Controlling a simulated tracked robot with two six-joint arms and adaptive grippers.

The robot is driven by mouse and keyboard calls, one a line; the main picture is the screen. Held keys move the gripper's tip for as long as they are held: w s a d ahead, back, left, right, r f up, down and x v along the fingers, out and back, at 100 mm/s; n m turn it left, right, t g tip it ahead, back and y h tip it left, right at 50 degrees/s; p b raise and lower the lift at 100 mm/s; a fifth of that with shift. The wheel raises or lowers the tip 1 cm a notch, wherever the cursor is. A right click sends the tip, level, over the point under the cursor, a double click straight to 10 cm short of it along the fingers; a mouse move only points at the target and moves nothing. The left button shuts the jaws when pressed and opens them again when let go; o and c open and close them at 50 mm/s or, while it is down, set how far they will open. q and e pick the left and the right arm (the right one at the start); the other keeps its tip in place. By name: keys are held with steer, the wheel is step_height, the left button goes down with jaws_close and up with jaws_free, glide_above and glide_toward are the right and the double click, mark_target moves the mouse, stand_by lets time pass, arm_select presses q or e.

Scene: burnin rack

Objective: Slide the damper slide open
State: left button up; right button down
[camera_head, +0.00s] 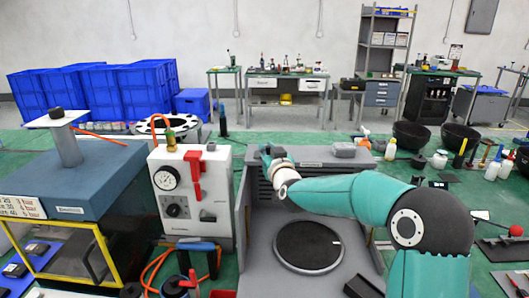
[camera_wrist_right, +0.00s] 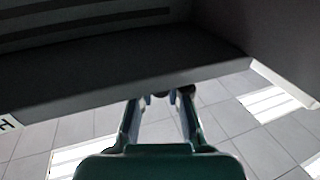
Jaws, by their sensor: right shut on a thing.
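My right gripper (camera_head: 266,152) is at the back left of an open grey chamber (camera_head: 312,203), next to its slatted rear wall. In the right wrist view its two fingers (camera_wrist_right: 161,98) are shut at the lower edge of a dark grey panel (camera_wrist_right: 120,85). A small dark part shows between the fingertips, apparently the grip of the damper slide; the fingers hide most of it. How far the slide is open cannot be told. My left gripper is not in view.
A round dark plate (camera_head: 308,247) lies on the chamber floor. A white gauge box (camera_head: 190,205) with a red lever stands close on the left, beside a blue-grey press block (camera_head: 75,180). Black bowls (camera_head: 411,136) and bottles stand to the right.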

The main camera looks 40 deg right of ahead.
steer(key=shift+w+a, duration=0.1)
steer(key=shift+a, duration=0.1)
steer(key=c, duration=1.1)
jaws_free()
steer(key=shift+a, duration=0.15)
steer(key=v, duration=1.2)
steer(key=shift+f, duration=0.15)
